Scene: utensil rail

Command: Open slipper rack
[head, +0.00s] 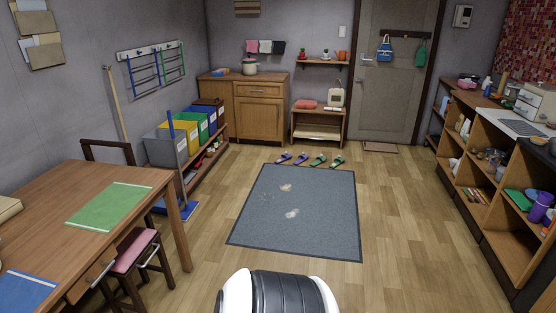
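No piece here is clearly a slipper rack. A wooden cabinet (258,112) with a drawer and closed doors stands against the back wall. A low wooden shelf unit (207,163) under the coloured bins at the left holds small items I cannot make out. A purple pair of slippers (292,158) and a green pair of slippers (328,160) lie on the floor at the far edge of the grey mat. Neither of my grippers is in view.
A grey mat (300,235) with pale spots covers the middle floor. A wooden table (140,185) and a pink-seated stool (132,250) stand at the left. Open shelving (480,130) lines the right. A closed door (390,95) is at the back. The floor right of the mat is clear.

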